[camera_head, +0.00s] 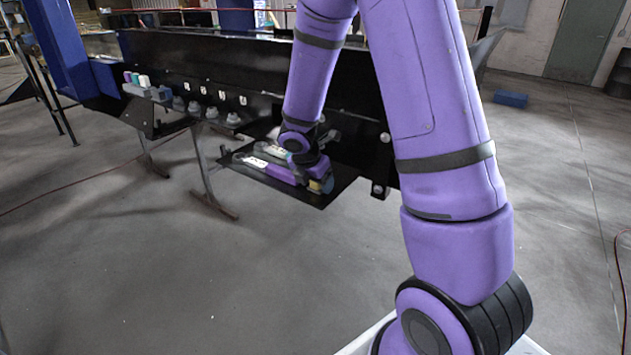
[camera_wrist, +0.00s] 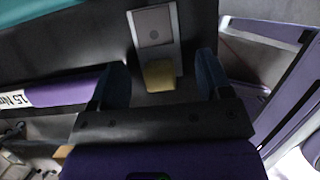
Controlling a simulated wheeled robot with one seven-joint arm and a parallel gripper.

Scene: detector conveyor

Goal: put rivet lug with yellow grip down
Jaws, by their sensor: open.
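The rivet lug (camera_wrist: 155,30) is a flat grey plate with a round mark and a yellow grip (camera_wrist: 160,74). In the wrist view it lies on a dark surface between and just beyond the fingertips of my gripper (camera_wrist: 160,78). The two dark blue fingers are apart, with a gap on each side of the yellow grip. In the head view my gripper (camera_head: 322,184) is low over the black shelf (camera_head: 315,200), with a bit of yellow beside it. The lug's plate is not clear there.
A purple tool (camera_head: 272,170) with a white label lies on the shelf left of my gripper; its label reads 15 Nm in the wrist view (camera_wrist: 15,98). A black conveyor side (camera_head: 210,60) stands behind. Small coloured items (camera_head: 138,80) sit farther left. A blue box (camera_head: 511,98) is on the floor.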

